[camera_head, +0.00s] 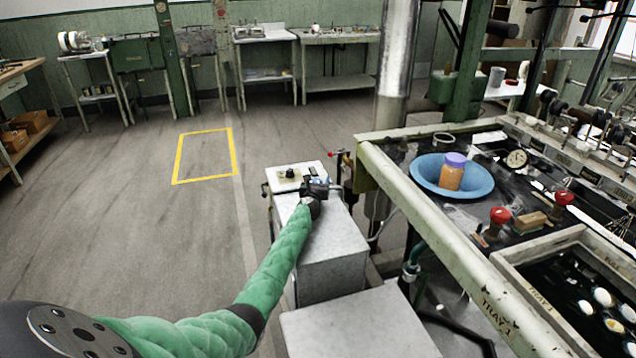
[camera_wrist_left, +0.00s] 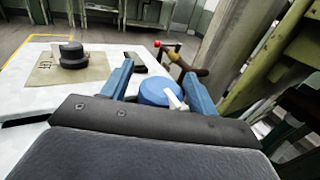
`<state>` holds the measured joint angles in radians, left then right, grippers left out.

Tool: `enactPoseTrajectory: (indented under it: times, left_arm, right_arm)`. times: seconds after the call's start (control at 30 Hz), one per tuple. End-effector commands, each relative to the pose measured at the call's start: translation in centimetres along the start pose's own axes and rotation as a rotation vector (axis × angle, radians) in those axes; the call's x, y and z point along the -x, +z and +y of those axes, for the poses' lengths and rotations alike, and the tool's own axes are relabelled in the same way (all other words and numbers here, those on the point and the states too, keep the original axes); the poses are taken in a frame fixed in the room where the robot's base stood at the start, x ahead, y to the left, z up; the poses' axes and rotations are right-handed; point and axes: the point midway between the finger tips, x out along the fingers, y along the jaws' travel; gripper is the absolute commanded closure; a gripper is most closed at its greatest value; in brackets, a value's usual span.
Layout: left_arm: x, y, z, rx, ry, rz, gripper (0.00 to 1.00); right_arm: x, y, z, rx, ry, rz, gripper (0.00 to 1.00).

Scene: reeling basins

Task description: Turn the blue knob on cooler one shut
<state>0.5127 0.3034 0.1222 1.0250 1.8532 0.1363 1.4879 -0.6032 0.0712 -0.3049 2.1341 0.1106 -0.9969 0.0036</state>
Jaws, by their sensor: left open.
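The blue knob (camera_wrist_left: 156,92) sits on the light top of a grey cooler box, with a white pointer on it. In the left wrist view it lies between the two blue fingers of my left gripper (camera_wrist_left: 159,74). The gripper is open around the knob; I cannot tell whether either finger touches it. In the head view my left gripper (camera_head: 318,184) is over the far end of the cooler (camera_head: 338,250), and it mostly hides the knob. The cooler's number is not readable. My right gripper is out of view.
A black dial (camera_wrist_left: 72,55) on a plate is left of the knob. A red-tipped valve (camera_head: 333,154) stands just behind the cooler. The bench (camera_head: 440,240) with a blue bowl (camera_head: 420,172) is close on the right. Open floor (camera_head: 130,210) lies left.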

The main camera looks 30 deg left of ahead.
Motion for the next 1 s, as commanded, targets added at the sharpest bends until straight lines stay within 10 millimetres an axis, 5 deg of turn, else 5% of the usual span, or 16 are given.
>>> enactPoseTrajectory:
  times: [0.2,0.43,1.0]
  left_arm:
    - [0.00,0.00,0.01,0.000,0.000,0.000,0.41]
    - [0.01,-0.02,0.01,0.000,0.000,0.000,0.85]
    - [0.05,-0.13,-0.18,-0.001,-0.174,0.002,0.85]
  right_arm:
    - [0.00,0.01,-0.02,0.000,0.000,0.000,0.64]
    - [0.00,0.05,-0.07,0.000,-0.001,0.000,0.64]
    - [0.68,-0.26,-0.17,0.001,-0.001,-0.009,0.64]
